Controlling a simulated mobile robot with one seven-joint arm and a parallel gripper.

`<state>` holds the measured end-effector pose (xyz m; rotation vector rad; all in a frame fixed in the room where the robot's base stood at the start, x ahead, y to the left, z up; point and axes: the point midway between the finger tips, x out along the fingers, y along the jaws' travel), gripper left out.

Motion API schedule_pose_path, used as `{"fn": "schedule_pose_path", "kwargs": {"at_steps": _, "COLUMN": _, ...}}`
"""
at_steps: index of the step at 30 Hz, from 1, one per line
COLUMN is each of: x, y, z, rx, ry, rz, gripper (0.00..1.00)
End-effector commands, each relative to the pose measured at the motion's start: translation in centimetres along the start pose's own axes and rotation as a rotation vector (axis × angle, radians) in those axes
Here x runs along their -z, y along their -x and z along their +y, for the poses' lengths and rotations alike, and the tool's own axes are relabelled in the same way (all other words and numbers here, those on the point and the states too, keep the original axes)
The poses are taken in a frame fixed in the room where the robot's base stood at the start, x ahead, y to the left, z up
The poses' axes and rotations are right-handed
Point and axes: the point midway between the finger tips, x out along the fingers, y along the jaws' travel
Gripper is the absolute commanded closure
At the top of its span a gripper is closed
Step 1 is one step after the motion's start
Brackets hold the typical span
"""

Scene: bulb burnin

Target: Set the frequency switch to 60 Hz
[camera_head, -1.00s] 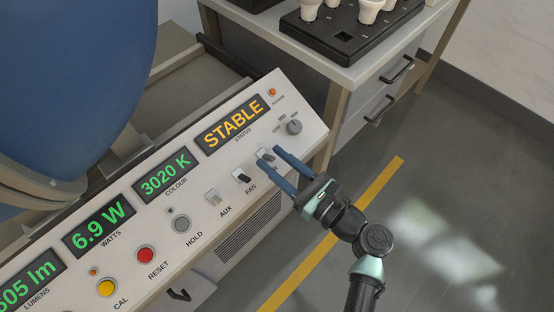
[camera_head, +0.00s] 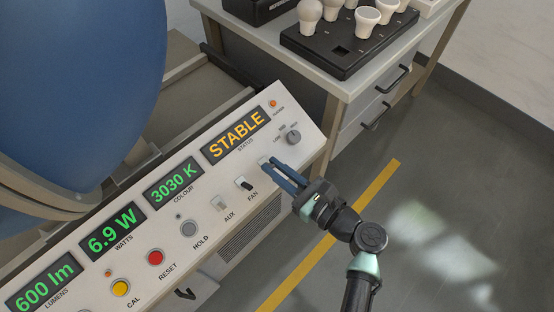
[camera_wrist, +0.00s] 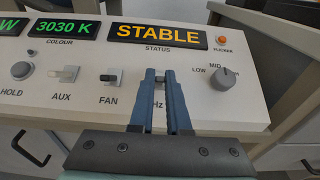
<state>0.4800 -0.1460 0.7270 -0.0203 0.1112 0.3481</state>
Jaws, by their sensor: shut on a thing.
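The frequency switch (camera_wrist: 159,79) is on the sloped panel, right of the FAN switch and below the STATUS display. My gripper (camera_wrist: 159,75) has its two blue fingers around its dark lever. In the head view my gripper (camera_head: 272,163) reaches the panel from the lower right, fingers close together. Most of the switch and its label are hidden by the fingers; only "Hz" shows between them in the wrist view. I cannot tell which setting the lever is at.
The FAN switch (camera_wrist: 111,76) and AUX switch (camera_wrist: 64,75) are just left of the fingers. The LOW/MID/HIGH knob (camera_wrist: 223,78) is to the right. A black tray (camera_head: 345,52) with bulbs stands on the bench behind. Floor right of the panel is clear.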

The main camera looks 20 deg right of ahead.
Motion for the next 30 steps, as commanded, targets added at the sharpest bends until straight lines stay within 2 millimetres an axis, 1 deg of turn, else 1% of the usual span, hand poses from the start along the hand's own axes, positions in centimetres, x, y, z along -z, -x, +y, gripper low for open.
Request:
{"fn": "schedule_pose_path", "kwargs": {"at_steps": 1, "x": -1.1, "y": 0.1, "z": 0.1, "rx": -0.002, "ry": -0.002, "rz": 0.029, "gripper": 1.0}}
{"fn": "schedule_pose_path", "kwargs": {"at_steps": 4, "x": -1.5, "y": 0.0, "z": 0.1, "rx": -0.002, "ry": -0.002, "rz": 0.084, "gripper": 1.0}}
{"fn": "schedule_pose_path", "kwargs": {"at_steps": 30, "x": -3.0, "y": -1.6, "z": 0.1, "rx": -0.004, "ry": -0.001, "rz": 0.628, "gripper": 1.0}}
